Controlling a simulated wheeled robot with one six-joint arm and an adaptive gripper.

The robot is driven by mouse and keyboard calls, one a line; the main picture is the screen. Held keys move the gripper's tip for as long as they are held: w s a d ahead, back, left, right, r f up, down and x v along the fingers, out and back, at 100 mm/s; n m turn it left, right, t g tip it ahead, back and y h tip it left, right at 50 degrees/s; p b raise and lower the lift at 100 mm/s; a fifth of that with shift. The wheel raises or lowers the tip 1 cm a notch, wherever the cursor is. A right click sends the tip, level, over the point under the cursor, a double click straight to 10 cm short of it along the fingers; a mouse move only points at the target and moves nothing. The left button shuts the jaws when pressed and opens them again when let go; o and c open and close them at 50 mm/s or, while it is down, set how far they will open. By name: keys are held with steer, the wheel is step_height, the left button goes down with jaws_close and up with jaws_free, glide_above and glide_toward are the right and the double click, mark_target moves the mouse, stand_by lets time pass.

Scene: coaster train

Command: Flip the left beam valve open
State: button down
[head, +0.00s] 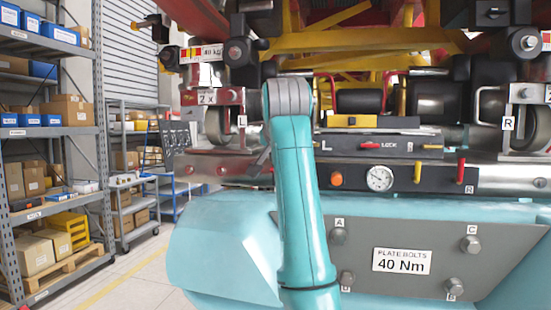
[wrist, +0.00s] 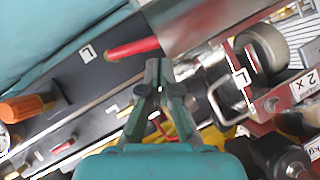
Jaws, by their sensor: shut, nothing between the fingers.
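The left beam valve shows in the wrist view as a red lever handle (wrist: 132,48) beside a white "L" label (wrist: 87,53) on the dark beam panel. In the head view my arm hides this valve. My gripper (wrist: 158,66) is shut and empty, with its fingertips close to the handle's right end in the picture. I cannot tell whether they touch it. In the head view the gripper is hidden behind my teal arm. The matching right valve handle (head: 460,172), red and near upright, stands above an "R" label (head: 469,189).
An orange knob (head: 336,179) and a round gauge (head: 380,178) sit on the beam to the right of my arm. A red LOCK lever (head: 370,145) and yellow block (head: 355,121) are above. A bolted plate (head: 355,237) is below. Wheels and brackets crowd the left.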

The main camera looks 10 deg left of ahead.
steer(key=s+d+r, duration=0.2)
steer(key=s+r, duration=0.7)
steer(key=shift+s+f, duration=0.1)
steer(key=shift+s, duration=0.05)
stand_by(0.5)
